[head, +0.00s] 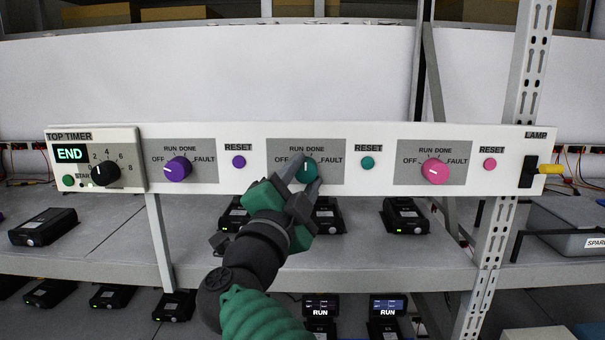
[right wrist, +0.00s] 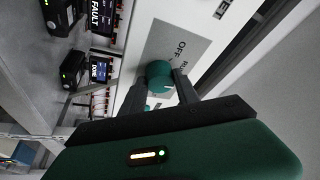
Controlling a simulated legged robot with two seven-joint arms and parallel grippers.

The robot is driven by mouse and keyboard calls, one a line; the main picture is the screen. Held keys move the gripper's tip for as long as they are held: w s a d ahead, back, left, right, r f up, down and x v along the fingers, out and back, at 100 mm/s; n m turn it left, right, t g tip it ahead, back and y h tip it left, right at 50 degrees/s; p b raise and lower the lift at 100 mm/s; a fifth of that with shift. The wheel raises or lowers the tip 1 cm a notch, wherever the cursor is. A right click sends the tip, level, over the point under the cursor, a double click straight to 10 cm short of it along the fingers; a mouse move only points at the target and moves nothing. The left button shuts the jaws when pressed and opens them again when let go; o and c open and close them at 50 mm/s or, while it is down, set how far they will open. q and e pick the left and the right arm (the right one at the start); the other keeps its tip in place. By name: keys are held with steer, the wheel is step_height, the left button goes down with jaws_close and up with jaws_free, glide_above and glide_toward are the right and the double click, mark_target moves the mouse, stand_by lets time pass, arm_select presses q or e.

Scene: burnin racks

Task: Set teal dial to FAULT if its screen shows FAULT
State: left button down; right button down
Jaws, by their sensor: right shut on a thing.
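The teal dial (head: 308,172) sits in the middle of the white panel, with OFF, RUN, DONE and FAULT marked around it. My right gripper (head: 309,171) reaches up from below and is shut on the teal dial. Its fingers partly cover the dial and the OFF label. In the right wrist view the teal dial (right wrist: 160,78) is between the fingertips; its exact setting is hard to read. Two small screens (head: 321,308) and (head: 388,308) under the shelf read RUN. In the right wrist view, one screen (right wrist: 101,17) reads FAULT and another (right wrist: 98,70) reads DONE. My left gripper is not in view.
A purple dial (head: 178,169) and a pink dial (head: 435,172) flank the teal one, each with a RESET button. A timer (head: 96,160) showing END is at the left. A lamp switch (head: 530,172) is at the right. Black devices stand on the shelf below.

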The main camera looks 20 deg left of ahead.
steer(key=shift+a+f, duration=0.1)
steer(key=shift+f, duration=0.3)
steer(key=c, duration=1.2)
jaws_free()
steer(key=shift+o, duration=1.4)
steer(key=shift+s+r, duration=0.1)
steer(key=shift+r, duration=0.2)
steer(key=shift+d, duration=0.2)
